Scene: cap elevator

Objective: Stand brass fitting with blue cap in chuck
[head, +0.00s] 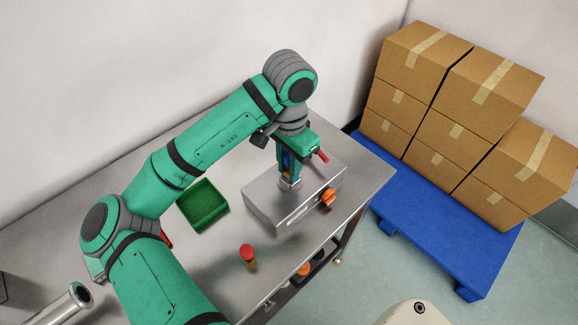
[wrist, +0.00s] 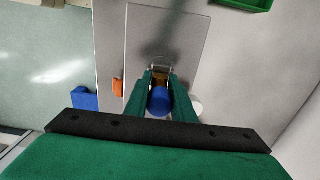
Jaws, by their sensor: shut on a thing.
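The brass fitting with the blue cap (wrist: 158,101) is between the fingers of my gripper (wrist: 160,78) in the wrist view, blue cap towards the camera. A little brass shows beyond the cap. In the head view my gripper (head: 289,172) points down over the grey metal box, shut on the fitting, with a bit of blue (head: 287,160) between the fingers. The chuck (head: 290,184) is a pale metal ring on top of the box, right under the fingertips. The fitting's lower end is hidden, so I cannot tell whether it sits inside the chuck.
The grey box (head: 264,206) has an orange knob (head: 328,196) on its front. A red-capped brass fitting (head: 248,255) stands on the steel table (head: 215,254) in front. A green bin (head: 203,204) is left of the box. Cartons (head: 439,110) stand on a blue pallet (head: 447,222) at right.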

